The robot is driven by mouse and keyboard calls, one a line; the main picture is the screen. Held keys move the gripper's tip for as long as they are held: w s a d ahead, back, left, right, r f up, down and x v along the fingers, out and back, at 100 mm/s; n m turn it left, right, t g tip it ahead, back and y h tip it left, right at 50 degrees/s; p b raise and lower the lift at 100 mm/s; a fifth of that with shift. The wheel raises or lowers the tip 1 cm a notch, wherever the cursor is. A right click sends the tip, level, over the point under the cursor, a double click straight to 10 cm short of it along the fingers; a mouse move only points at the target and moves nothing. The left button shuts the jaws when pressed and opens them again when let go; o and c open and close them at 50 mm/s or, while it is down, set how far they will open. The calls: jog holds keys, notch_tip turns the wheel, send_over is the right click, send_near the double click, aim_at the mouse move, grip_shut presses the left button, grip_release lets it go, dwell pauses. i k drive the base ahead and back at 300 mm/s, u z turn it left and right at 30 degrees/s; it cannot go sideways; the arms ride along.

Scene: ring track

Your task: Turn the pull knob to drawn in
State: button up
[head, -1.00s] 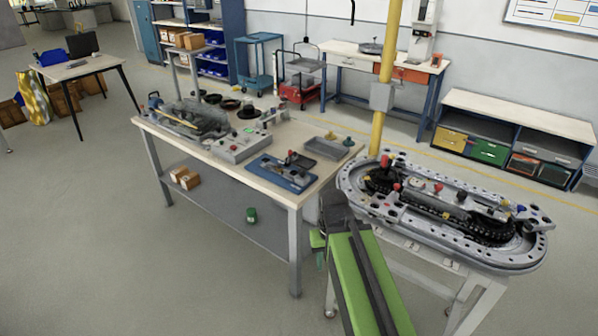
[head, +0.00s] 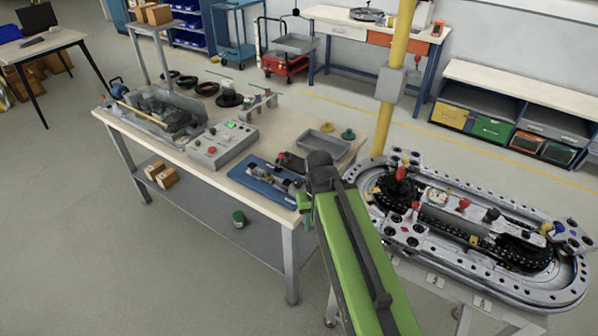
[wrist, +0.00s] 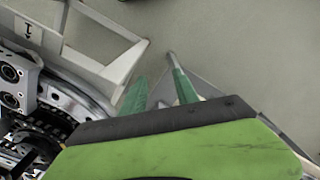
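The ring track (head: 575,290) is a grey oval machine on a stand at the right of the head view. It carries several knobs: a red one (head: 401,173) on a dark post at its left end, a smaller red one (head: 464,203) mid-track, a black one (head: 492,214) and a yellow one (head: 546,229) at the right. I cannot tell which is the pull knob or its position. My gripper (wrist: 158,66) shows two green fingers, apart and with nothing between them, beside the track's edge. In the head view my arm mostly hides it.
A workbench (head: 262,205) with a control box (head: 222,145), a blue tray (head: 262,183) and a grey tray (head: 322,143) stands left of my arm. A yellow post (head: 385,125) rises behind the track. Open floor lies in front of the bench.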

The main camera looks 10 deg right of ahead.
aim_at(297, 182)
jog(key=u, duration=0.1)
jog(key=k, duration=0.55)
jog(key=z, duration=1.5)
jog(key=k, duration=1.05)
jog(key=u, duration=1.05)
jog(key=i, duration=1.65)
jog(key=u, duration=0.05)
